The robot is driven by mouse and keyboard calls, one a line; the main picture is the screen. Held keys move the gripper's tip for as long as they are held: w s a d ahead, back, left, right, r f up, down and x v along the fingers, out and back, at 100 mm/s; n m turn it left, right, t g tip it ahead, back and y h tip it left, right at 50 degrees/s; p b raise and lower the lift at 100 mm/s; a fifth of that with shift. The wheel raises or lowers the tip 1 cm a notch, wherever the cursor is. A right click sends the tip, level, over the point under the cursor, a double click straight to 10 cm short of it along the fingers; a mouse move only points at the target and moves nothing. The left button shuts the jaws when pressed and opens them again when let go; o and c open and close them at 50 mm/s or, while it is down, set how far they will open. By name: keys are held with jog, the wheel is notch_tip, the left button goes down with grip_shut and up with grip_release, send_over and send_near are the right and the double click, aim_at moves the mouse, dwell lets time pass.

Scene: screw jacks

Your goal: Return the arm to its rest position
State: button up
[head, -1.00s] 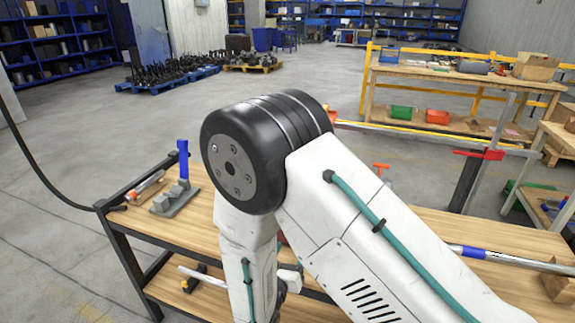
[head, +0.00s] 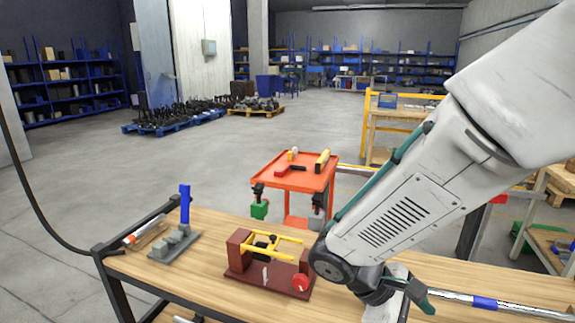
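My arm comes in from the upper right and reaches down over the wooden workbench (head: 225,225). Its wrist end is near the bottom edge, right of centre, and my gripper's fingers cannot be made out there. A dark red fixture (head: 238,250) with a yellow frame (head: 280,240) and a red knob (head: 300,282) sits on the bench, just left of my wrist. A grey device with an upright blue handle (head: 185,203) stands at the bench's left end.
An orange cart (head: 285,178) with several tools stands behind the bench. A metal bar with a blue band (head: 485,302) lies on the right of the bench. A wooden table (head: 400,115) stands farther back. The concrete floor (head: 190,165) at the left is open.

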jog(key=s+d+r+m+t+y, duration=0.3)
jog(key=s+r+m+y, duration=0.6)
jog(key=r, duration=0.3)
jog(key=shift+s+d+r+m+t, duration=0.3)
jog(key=shift+s+d+m+t, duration=0.1)
jog(key=shift+m, duration=0.4)
jog(key=shift+a, duration=0.1)
